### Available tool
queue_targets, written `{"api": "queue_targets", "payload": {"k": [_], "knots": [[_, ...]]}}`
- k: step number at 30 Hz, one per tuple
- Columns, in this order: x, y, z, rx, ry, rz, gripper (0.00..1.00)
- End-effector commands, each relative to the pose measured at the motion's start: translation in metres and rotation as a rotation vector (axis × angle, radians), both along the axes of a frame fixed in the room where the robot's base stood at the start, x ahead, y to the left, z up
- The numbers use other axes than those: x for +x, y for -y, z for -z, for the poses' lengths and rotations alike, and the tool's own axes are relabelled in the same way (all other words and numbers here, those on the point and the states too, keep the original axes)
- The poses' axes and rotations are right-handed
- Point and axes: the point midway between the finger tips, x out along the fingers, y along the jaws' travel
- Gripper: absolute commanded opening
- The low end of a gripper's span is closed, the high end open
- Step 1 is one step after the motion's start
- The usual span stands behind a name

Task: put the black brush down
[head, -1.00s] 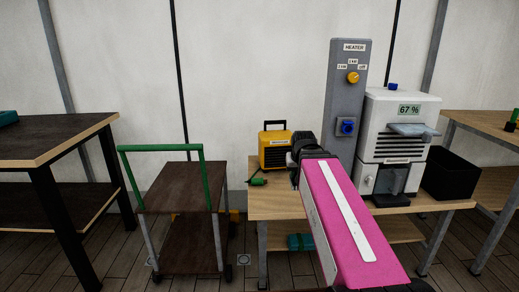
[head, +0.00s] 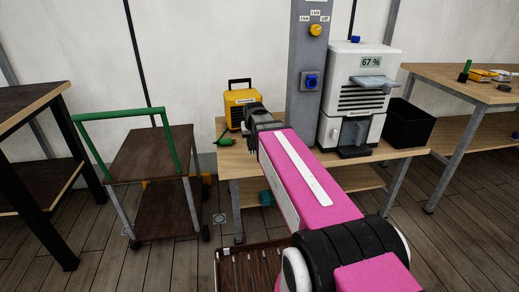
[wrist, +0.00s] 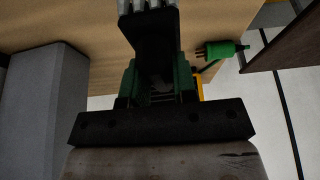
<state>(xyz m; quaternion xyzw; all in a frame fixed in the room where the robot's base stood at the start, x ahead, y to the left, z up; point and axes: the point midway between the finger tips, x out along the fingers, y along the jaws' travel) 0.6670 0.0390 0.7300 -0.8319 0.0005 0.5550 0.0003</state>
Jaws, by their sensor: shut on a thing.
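The black brush (wrist: 155,35) shows at the top of the wrist view, with pale bristles at the picture's edge. My gripper (wrist: 158,78) is shut on its black body, with one green-sided finger on each side. The brush is over or in front of the light wooden tabletop; I cannot tell whether it touches. In the head view my gripper (head: 256,117) is in front of the yellow heater box, over the middle table (head: 240,163). There my arm and gripper hide the brush.
A yellow box (head: 241,101) and green plug (head: 225,141) are at the table's left. A grey switch post (head: 305,70), white 67 % machine (head: 350,75) and black bin (head: 410,122) stand right. A green-handled cart (head: 150,155) stands left of the table.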

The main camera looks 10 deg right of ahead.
Motion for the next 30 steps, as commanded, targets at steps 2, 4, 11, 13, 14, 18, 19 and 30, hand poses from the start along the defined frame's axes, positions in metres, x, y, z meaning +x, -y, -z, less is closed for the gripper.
{"api": "queue_targets", "payload": {"k": [2,4,11,13,14,18,19,30], "knots": [[0.011,0.014,0.01,0.001,0.0,0.002,0.0],[0.016,0.024,0.016,0.001,0.0,0.002,0.0],[0.024,0.039,0.027,0.0,0.001,0.0,0.0],[0.024,0.039,0.029,0.0,0.001,-0.001,0.0],[0.024,0.039,0.031,0.0,0.001,-0.001,0.0],[0.023,0.039,0.046,0.0,-0.002,-0.001,0.0],[0.023,0.039,0.05,0.0,-0.001,-0.001,0.0],[0.023,0.039,0.067,0.0,0.001,-0.001,0.0]]}}
